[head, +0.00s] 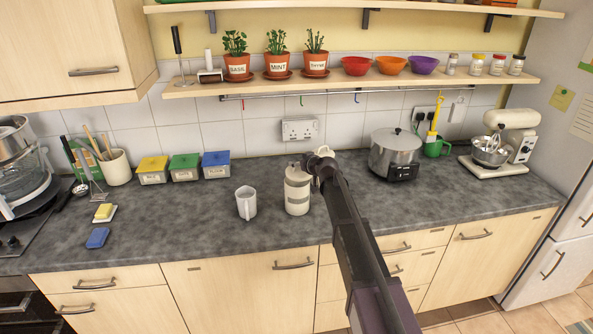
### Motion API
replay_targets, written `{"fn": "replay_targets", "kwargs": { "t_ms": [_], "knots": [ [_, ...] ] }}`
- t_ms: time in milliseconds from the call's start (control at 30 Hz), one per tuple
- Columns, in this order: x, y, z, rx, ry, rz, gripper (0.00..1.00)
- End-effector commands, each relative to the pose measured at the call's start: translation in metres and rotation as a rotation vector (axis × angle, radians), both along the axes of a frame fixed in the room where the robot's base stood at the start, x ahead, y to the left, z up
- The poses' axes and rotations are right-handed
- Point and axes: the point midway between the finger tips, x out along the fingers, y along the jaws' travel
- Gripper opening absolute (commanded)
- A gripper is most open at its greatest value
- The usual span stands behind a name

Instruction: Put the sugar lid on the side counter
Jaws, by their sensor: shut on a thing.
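My arm hides part of the fingers and of the grip. Any writing on the canister is too small to read.
A steel cooker (397,152) is to the right. Lidded tins (184,168) stand at the back left. The grey counter (185,220) is clear at left centre. A shelf (350,84) overhangs the back.

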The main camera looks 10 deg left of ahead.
Motion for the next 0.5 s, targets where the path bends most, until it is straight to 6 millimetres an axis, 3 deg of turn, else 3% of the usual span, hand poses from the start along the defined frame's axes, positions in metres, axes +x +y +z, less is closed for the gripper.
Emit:
{"fn": "replay_targets", "kwargs": {
  "t_ms": [67,300,500],
  "knots": [
    [0.002,0.011,-0.005,-0.001,-0.001,0.002,0.25],
    [0.001,0.009,-0.028,0.0,0.0,0.001,0.25],
    [0.0,0.009,-0.033,0.0,0.0,0.002,0.25]
  ]
}}
